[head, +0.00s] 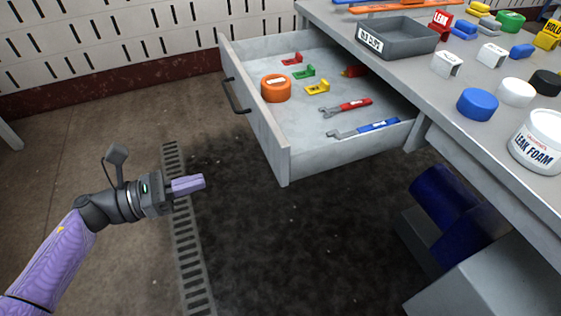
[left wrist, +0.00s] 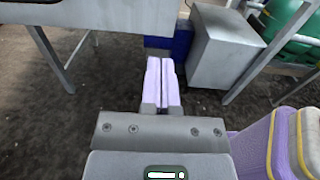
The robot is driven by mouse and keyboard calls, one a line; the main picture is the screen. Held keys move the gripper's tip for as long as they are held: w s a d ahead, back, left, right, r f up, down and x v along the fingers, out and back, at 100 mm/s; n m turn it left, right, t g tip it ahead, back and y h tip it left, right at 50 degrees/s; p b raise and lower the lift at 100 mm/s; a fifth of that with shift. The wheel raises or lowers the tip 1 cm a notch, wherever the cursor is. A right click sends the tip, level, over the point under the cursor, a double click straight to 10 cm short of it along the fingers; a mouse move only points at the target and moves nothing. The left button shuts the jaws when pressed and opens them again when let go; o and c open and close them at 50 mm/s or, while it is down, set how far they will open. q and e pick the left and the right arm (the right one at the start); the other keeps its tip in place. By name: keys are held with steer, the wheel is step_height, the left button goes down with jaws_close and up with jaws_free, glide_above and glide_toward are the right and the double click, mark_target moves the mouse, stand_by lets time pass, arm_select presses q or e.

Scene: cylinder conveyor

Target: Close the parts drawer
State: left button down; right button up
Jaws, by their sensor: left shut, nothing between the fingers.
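The grey parts drawer (head: 273,132) is pulled well out from under the workbench in the head view. Its dark bar handle (head: 236,95) is on the front panel, which faces left. My left gripper (head: 203,182) is shut and empty, with lilac fingers. It is out in the open, lower left of the drawer front and apart from it. In the left wrist view the shut fingers (left wrist: 163,62) point forward, and a light grey panel, likely part of the drawer, crosses the top left. My right gripper is not in view.
The drawer holds an orange roll (head: 276,90), wrenches (head: 347,108) and small coloured brackets. The workbench top (head: 450,100) carries a grey tray (head: 397,40), several caps and a leak foam tub (head: 538,140). A blue cylinder (head: 440,200) and grey box stand below. The floor left of the drawer is clear.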

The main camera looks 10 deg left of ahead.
mark_target(275, 158)
arm_select(q)
steer(key=b+x, duration=0.2)
steer(key=x, duration=0.9)
steer(key=shift+w+d, duration=0.2)
steer(key=shift+w+d+r, duration=0.1)
steer(key=shift+w+d, duration=0.2)
steer(key=shift+d, duration=0.2)
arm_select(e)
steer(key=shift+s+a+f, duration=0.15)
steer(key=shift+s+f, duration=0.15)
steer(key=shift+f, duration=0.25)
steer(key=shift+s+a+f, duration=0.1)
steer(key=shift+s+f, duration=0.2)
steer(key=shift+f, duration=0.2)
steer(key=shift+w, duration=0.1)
